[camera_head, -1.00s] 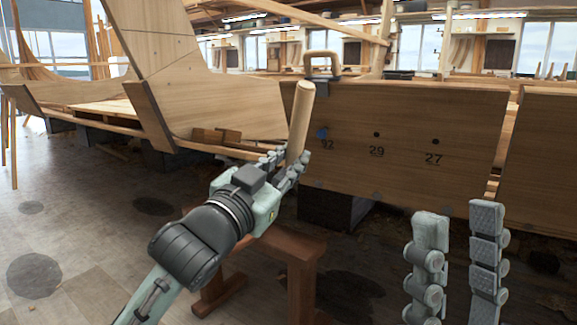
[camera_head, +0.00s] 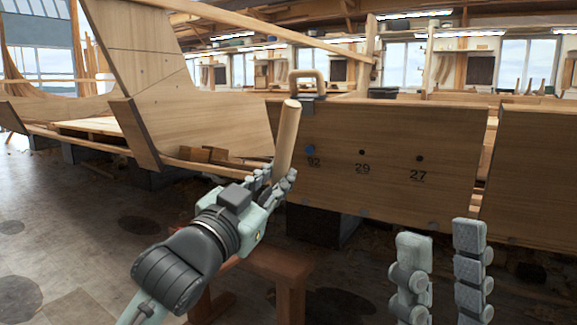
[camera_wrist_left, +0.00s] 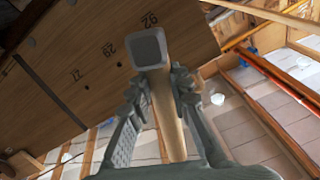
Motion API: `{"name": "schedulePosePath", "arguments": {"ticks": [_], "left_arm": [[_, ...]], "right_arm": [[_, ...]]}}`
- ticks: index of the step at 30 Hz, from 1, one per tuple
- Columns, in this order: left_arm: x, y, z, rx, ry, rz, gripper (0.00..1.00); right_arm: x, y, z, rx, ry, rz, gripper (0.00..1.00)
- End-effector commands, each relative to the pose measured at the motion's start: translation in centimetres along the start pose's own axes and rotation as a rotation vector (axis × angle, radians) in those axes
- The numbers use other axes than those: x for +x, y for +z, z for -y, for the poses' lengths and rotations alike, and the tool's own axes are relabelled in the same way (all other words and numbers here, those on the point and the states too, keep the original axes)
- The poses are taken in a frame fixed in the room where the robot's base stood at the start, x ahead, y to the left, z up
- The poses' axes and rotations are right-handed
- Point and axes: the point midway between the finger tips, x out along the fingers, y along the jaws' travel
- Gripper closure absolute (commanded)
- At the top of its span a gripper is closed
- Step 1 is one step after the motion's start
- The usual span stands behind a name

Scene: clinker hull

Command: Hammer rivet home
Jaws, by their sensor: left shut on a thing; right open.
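My left gripper (camera_head: 270,178) is shut around the wooden handle of the hammer (camera_head: 286,137), which stands tilted in front of the hull plank (camera_head: 400,180). In the left wrist view the hammer's square grey face (camera_wrist_left: 149,50) shows above the fingers, with the handle between them; the head is hidden in the head view. The plank bears the marks 92, 29 and 27. A blue spot (camera_head: 311,149), perhaps the rivet, is at 92, just right of the handle. Dark round spots are at 29 and 27. My right gripper (camera_head: 441,232) is open and empty, low at the right.
A clamp with a looped handle (camera_head: 307,83) sits on the plank's top edge. A reddish wooden stand (camera_head: 275,265) is below my left gripper. Small wood blocks (camera_head: 205,155) lie on the hull at left. Another plank (camera_head: 535,170) stands at right.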

Motion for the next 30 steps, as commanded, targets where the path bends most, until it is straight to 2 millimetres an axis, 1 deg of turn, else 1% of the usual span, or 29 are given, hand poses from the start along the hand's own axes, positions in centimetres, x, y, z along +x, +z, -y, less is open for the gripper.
{"name": "schedulePosePath", "arguments": {"ticks": [1,10,21,30], "left_arm": [[-0.01,-0.23,0.09,0.001,-0.002,-0.005,1.0],[0.01,-0.24,0.11,0.001,-0.002,-0.005,1.0],[-0.01,-0.41,0.13,0.001,-0.001,-0.003,1.0],[-0.02,-0.37,0.1,0.001,-0.002,-0.004,1.0]], "right_arm": [[0.01,0.0,0.0,0.0,0.0,0.0,0.59],[0.06,0.1,-0.08,-0.003,-0.001,0.002,0.59],[0.91,-0.17,-0.02,-0.001,-0.001,0.001,0.59],[0.86,-0.17,-0.01,-0.001,0.0,0.001,0.59]]}}
